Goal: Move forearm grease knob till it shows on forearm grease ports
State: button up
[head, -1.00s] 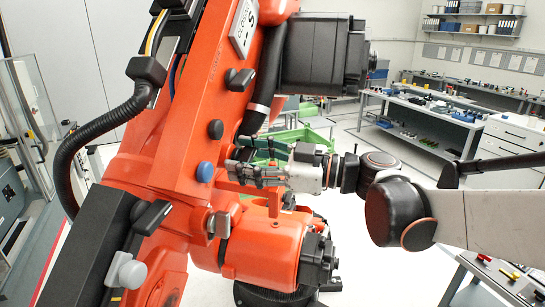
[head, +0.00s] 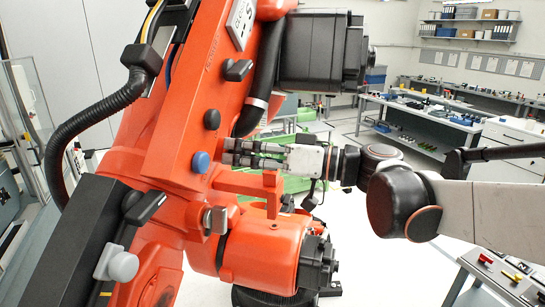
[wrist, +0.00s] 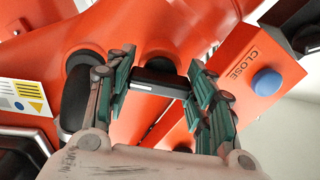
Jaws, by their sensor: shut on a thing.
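My gripper (wrist: 160,76) is shut on a black bar-shaped knob (wrist: 156,86) with a small white mark on its face. The green-grey fingers close on its two ends in the wrist view. Behind it is the orange machine's curved body, with dark round fittings (wrist: 86,64) beside and behind the fingers. No label in view names the grease ports, so I cannot tell which fittings they are. In the head view my gripper (head: 228,150) reaches in from the right, close to the orange machine (head: 185,130); the held knob is hidden there.
A blue button (wrist: 268,84) stands on an orange panel marked CLOSE; it also shows in the head view (head: 201,161). Other knobs on the machine are a black round one (head: 211,119) and a grey one (head: 123,266). A black motor (head: 322,50) is above my gripper.

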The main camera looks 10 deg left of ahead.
jog(key=m+b, duration=0.1)
jog(key=m, duration=0.5)
jog(key=shift+m, duration=0.3)
dwell(0.4)
jog(key=o, duration=1.1)
jog(key=d, duration=0.4)
jog(key=s+d, duration=0.1)
jog(key=d, duration=0.7)
jog(key=shift+s, duration=0.35)
